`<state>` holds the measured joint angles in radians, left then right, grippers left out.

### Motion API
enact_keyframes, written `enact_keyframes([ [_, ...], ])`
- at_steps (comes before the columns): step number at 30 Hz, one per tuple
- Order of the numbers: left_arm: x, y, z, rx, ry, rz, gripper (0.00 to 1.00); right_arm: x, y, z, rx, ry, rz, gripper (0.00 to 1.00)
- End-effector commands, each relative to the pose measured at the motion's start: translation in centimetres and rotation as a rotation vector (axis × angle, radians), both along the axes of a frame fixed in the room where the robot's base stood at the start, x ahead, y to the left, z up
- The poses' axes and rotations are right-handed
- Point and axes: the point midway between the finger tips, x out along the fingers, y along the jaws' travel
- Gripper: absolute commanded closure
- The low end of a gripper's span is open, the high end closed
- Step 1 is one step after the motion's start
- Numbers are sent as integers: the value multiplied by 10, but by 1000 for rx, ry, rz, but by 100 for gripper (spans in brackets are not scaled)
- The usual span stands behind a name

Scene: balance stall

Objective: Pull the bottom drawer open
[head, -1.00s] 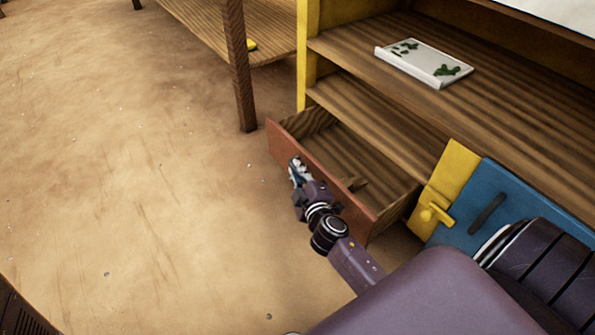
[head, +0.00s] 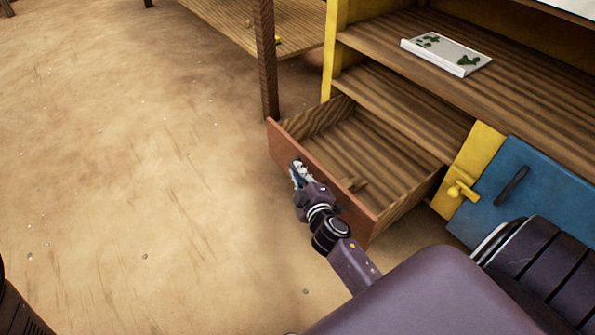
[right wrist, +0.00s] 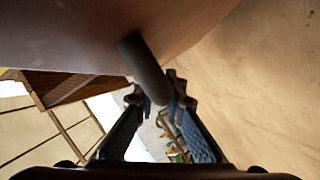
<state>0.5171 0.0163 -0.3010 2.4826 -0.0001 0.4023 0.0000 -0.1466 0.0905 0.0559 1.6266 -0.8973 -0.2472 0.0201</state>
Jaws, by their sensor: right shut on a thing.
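The bottom drawer (head: 325,178) has a reddish-orange front and a wooden inside, and it stands well out of the cabinet (head: 400,92). My right gripper (head: 300,170) is at the outer side of the drawer front, around the middle of it. In the right wrist view the drawer front (right wrist: 70,35) fills the upper left, and a dark round bar handle (right wrist: 145,68) sticks out from it. The fingers of my right gripper (right wrist: 157,95) are shut on this handle, one on each side. My left gripper is not in view.
A blue door (head: 535,190) with a dark handle is at the right. The sandy floor (head: 150,180) at left is clear.

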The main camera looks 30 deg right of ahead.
Motion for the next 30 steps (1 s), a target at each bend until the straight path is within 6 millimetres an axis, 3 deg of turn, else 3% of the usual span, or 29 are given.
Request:
enact_keyframes([
  [4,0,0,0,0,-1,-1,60,-1,0,-1,0,1,0,100],
  [5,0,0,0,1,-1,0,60,-1,0,-1,0,1,0,88],
  [7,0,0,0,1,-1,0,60,0,0,-1,0,1,0,82],
  [17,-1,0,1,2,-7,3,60,-3,1,0,0,1,0,82],
  [23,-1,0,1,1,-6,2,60,-28,8,5,3,3,-1,82],
  [30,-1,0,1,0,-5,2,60,-75,20,15,3,4,-1,82],
])
